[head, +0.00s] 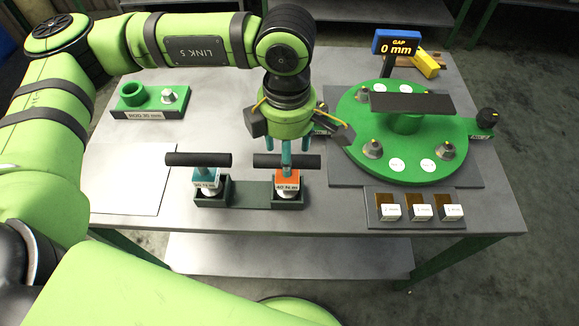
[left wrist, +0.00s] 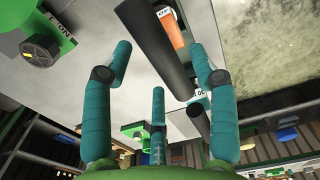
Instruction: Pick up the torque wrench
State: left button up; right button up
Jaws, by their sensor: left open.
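Two torque wrenches with black bar handles stand in a dark green holder (head: 249,195). The right one has an orange body (head: 287,177) labelled 40 Nm, and the left one a teal body (head: 207,177) with a label too small to read surely. My left gripper (head: 289,160) is above the orange wrench, pointing down, its teal fingers hiding part of the handle. In the left wrist view the gripper (left wrist: 165,85) has its three fingers spread. The orange wrench's black handle (left wrist: 158,45) shows beyond and between them. I cannot tell whether any finger touches it.
A round green fixture (head: 440,165) with a dark bar and a "GAP 0 mm" display (head: 396,44) stands to the right. A tray with several small boxes (head: 421,211) is at the front right.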

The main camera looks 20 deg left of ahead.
pick_arm(q)
notch_tip(320, 180, down, 4)
jog(key=shift+s+r+p, duration=0.1)
jog(key=shift+r+p, duration=0.1)
jog(key=shift+p, duration=0.75)
jog(key=shift+f, duration=0.75)
jog(key=c, duration=1.1)
grip_shut()
jog(key=shift+r, duration=0.1)
jog(key=shift+w+r+b, duration=0.25)
jog(key=shift+r+b, duration=0.1)
jog(key=shift+r, duration=0.25)
jog(key=r+b, duration=0.1)
jog(key=w+r, duration=0.1)
jog(key=r, duration=0.1)
jog(key=shift+a+r+b, duration=0.1)
jog(key=shift+a+b, duration=0.1)
jog(key=shift+b, duration=0.15)
jog(key=w+a+r+b, duration=0.2)
jog(key=w+r, duration=0.4)
jog(key=w, duration=0.4)
jog(key=shift+a+r+b, duration=0.35)
jog(key=shift+b, duration=0.2)
pick_arm(e)
jog(key=shift+a+f, duration=0.15)
jog(key=shift+f, duration=1.4)
